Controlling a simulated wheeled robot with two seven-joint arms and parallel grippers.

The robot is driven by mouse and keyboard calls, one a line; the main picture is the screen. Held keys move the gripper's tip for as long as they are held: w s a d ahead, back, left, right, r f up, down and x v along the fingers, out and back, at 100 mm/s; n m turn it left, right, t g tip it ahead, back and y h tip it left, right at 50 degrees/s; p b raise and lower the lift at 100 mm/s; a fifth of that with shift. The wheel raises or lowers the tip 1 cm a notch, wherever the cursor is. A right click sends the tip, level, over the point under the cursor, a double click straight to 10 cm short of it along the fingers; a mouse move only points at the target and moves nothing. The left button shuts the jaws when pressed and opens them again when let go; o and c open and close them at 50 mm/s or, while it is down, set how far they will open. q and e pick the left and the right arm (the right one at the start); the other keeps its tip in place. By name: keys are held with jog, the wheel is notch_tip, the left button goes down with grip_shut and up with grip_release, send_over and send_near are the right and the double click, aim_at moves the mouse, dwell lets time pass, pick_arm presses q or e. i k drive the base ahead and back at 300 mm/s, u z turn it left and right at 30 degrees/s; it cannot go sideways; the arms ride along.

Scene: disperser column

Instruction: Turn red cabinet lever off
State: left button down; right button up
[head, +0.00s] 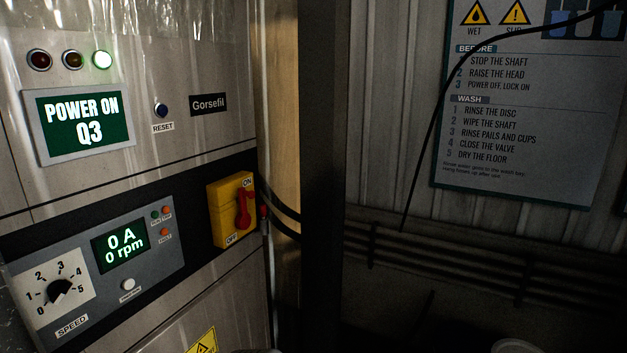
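The red lever (242,212) sits on a yellow switch plate (219,213) at the right edge of the cabinet front (180,165) in the head view. The plate has an ON label at its top and an OFF label at its bottom. The lever stands roughly upright, with its narrow end up beside ON. A display (82,121) reads "POWER ON Q3", and the green lamp (102,60) is lit. Neither of my grippers is in view, and nothing touches the lever.
A speed dial (60,290) and a small screen (119,245) reading "0 A 0 rpm" are left of the switch. A dark post (322,180) and black cables (281,215) stand right of the cabinet. A wash poster (530,110) hangs on the wall.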

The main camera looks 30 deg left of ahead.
aim_at(243, 221)
jog(key=u, duration=0.45)
jog(key=i, duration=1.2)
jog(key=u, duration=1.05)
